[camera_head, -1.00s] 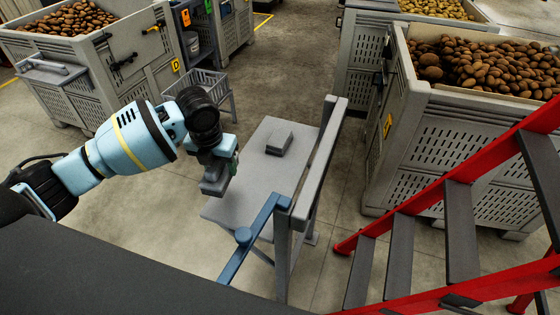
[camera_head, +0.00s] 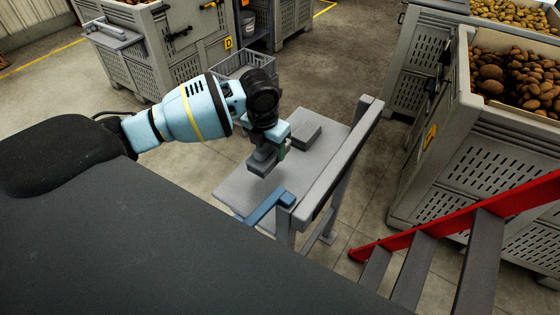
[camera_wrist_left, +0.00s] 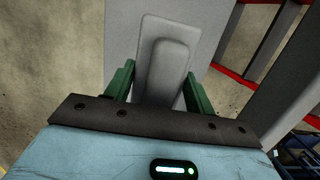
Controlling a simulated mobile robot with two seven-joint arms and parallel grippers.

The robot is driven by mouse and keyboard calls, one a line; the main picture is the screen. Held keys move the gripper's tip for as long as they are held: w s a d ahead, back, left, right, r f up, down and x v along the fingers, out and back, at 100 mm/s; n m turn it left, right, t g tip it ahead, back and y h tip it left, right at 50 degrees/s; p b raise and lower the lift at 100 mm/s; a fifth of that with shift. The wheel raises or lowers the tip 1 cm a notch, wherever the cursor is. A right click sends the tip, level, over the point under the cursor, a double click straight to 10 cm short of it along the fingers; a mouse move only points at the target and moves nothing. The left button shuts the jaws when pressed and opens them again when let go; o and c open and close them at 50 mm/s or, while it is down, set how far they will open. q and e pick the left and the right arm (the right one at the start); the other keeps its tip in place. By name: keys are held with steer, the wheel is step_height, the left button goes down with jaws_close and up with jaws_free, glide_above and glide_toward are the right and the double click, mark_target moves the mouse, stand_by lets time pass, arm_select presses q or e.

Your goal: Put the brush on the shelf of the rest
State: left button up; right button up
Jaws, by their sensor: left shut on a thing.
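My left gripper (camera_head: 268,158) is shut on the brush (camera_head: 262,162), a plain grey block that hangs below the fingers. In the left wrist view the brush (camera_wrist_left: 166,62) has a flat grey body with a raised, rounded ridge, between the green fingers (camera_wrist_left: 160,92). The rest is a grey stand with a flat shelf (camera_head: 240,192) and an upright rail (camera_head: 340,150) on its right. The brush appears above the shelf, left of the rail; whether it touches is unclear. My right gripper is not in view.
A grey block (camera_head: 300,131) lies on the shelf beyond my left gripper. A blue bar (camera_head: 268,205) is at the shelf's near side. A red stair (camera_head: 425,240) and a potato crate (camera_head: 480,165) stand to the right. A wire basket (camera_head: 243,64) is behind.

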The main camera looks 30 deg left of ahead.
arm_select(q)
steer(key=shift+f, duration=3.95)
steer(key=shift+f, duration=0.15)
steer(key=o, duration=1.1)
steer(key=r, duration=0.4)
steer(key=s+r, duration=0.1)
steer(key=r, duration=0.7)
steer(key=shift+s+r+p, duration=0.1)
steer(key=shift+s+p, duration=0.25)
